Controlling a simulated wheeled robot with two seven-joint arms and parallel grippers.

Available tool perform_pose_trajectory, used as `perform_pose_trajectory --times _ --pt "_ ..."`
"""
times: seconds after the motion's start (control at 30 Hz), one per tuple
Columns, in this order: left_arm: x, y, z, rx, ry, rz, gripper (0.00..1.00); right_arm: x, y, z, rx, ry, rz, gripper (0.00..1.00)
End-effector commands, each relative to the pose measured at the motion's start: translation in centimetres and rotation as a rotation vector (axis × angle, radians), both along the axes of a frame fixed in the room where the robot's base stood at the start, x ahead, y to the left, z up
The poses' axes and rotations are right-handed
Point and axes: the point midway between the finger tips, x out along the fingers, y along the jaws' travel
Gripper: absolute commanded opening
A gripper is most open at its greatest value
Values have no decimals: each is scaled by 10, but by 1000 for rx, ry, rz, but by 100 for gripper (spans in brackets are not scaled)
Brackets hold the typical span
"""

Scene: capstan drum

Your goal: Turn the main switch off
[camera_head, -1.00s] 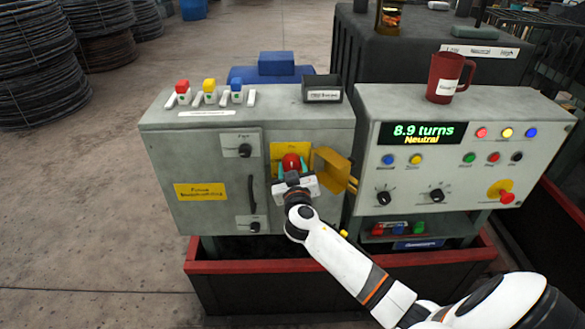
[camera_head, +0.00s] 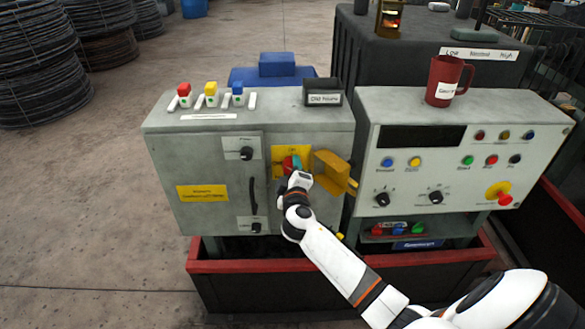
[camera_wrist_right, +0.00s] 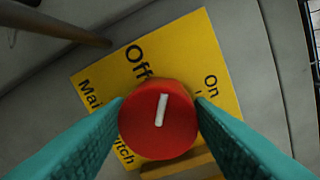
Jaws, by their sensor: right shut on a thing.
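The main switch is a round red knob with a white pointer line (camera_wrist_right: 158,118) on a yellow plate (camera_wrist_right: 90,88) lettered "Off", "On" and "Main Switch". In the right wrist view the pointer line tilts slightly right of vertical, between the two words. My right gripper (camera_wrist_right: 158,122) is shut on the red knob, a teal finger on each side. In the head view the right gripper (camera_head: 294,166) is at the knob (camera_head: 288,163) on the grey cabinet and partly covers it. My left gripper is not in view.
An open yellow cover (camera_head: 332,172) stands just right of the switch. The control panel (camera_head: 465,115) to the right has a dark display (camera_head: 422,137), buttons and a red emergency knob (camera_head: 505,197). A red mug (camera_head: 445,80) stands on top of it.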

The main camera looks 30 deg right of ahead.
Motion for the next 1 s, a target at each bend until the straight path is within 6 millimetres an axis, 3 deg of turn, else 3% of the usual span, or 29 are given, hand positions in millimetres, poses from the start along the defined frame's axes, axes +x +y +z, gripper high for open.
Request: perform_pose_trajectory --times 0.5,1.0 --pt "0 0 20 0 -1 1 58 1 2 0 -382 236 2 25" --pt "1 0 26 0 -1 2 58 1 2 -2 -542 335 1 25"
